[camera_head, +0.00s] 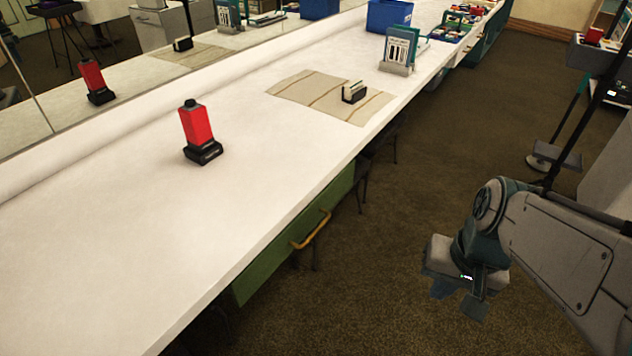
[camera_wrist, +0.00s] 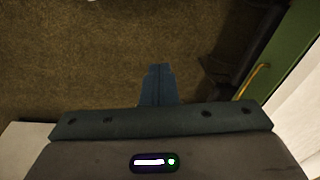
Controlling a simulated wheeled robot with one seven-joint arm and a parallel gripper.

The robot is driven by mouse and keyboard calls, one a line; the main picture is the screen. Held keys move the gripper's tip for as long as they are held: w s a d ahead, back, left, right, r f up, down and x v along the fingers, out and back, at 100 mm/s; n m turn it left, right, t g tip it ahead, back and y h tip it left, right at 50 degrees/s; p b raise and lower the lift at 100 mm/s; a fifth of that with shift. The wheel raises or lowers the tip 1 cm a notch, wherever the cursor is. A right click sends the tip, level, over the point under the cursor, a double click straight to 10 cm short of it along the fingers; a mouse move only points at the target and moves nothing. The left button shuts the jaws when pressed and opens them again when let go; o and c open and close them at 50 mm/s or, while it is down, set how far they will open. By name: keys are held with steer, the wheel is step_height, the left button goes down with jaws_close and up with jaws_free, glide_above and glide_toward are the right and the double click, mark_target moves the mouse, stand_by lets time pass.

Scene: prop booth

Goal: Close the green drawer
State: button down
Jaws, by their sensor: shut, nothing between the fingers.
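The green drawer (camera_head: 280,258) is under the front edge of the long white counter, with a yellow handle (camera_head: 311,230) on its front. In the head view its front is near the counter edge, and I cannot tell how far it stands out. The drawer (camera_wrist: 293,52) and its handle (camera_wrist: 254,82) also show at the right of the wrist view. My gripper (camera_head: 458,302) is at the right over the carpet, apart from the drawer and handle. In the wrist view its fingertips (camera_wrist: 157,68) are together and hold nothing.
The white counter (camera_head: 110,240) bears a red and black device (camera_head: 197,130), a beige cloth (camera_head: 320,97) with a small holder (camera_head: 354,91), and a blue bin (camera_head: 388,15) farther back. A mirror runs along the left. Carpet (camera_head: 400,190) between the counter and my arm is clear.

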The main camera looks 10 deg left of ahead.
steer(key=a+f+m+g+y+b, duration=0.3)
steer(key=a+f+m+y+b, duration=0.2)
steer(key=a+f, duration=0.35)
steer(key=m+t+y+b, duration=0.9)
steer(key=m+y+b, duration=0.15)
steer(key=m, duration=0.55)
glide_toward(300, 225)
steer(key=b+x, duration=0.4)
steer(key=x, duration=0.3)
